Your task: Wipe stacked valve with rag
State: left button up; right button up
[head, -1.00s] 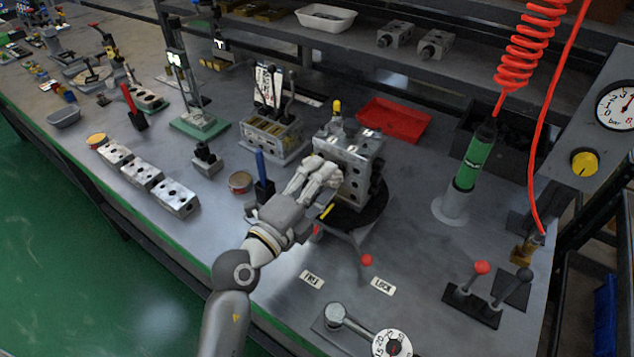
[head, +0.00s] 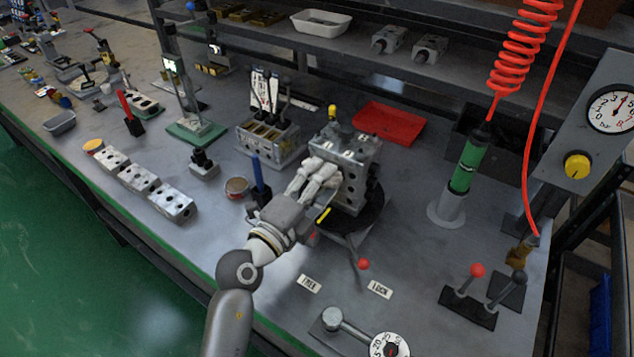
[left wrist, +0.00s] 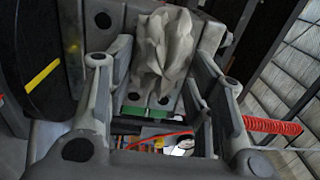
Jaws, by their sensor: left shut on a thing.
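The stacked valve (head: 359,178) is a grey metal block stack with dark round ports, upright on a black round turntable (head: 362,217). My left gripper (head: 322,172) is at its left front face, touching or very close to it. In the left wrist view, the rag (left wrist: 170,45) is a pale crumpled bundle beyond and between the fingers of my left gripper (left wrist: 160,75), against the grey valve face. The gripper is shut on the rag. In the head view the rag is hard to tell from the pale fingers. My right gripper is out of view.
A lever with a red knob (head: 363,264) sticks out in front of the turntable. A blue-handled tool (head: 258,178) and round tin (head: 236,188) stand left of my gripper. A red tray (head: 390,124) lies behind the valve; a green air tool (head: 468,162) stands right.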

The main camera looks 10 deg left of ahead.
aim_at(348, 180)
pick_arm(q)
jog(key=shift+w, duration=0.15)
jog(key=shift+d, duration=0.15)
jog(key=shift+s+d+r+p, duration=0.1)
jog(key=shift+s+d+p, duration=0.2)
jog(key=shift+d+p, duration=0.3)
jog(key=shift+s+d+p, duration=0.35)
jog(key=shift+d, duration=0.3)
jog(key=shift+s+d+p, duration=0.3)
jog(key=shift+d, duration=0.35)
jog(key=shift+w+p, duration=0.15)
jog(key=shift+p, duration=0.3)
jog(key=shift+o, duration=0.2)
jog(key=shift+w+a+p, duration=0.25)
jog(key=shift+w+a, duration=0.1)
jog(key=shift+a, duration=0.3)
jog(key=shift+w+a+p, duration=0.2)
jog(key=shift+w+a, duration=0.15)
jog(key=shift+a, duration=0.3)
jog(key=shift+w+a, duration=0.15)
jog(key=shift+a, duration=0.5)
jog(key=shift+c, duration=0.5)
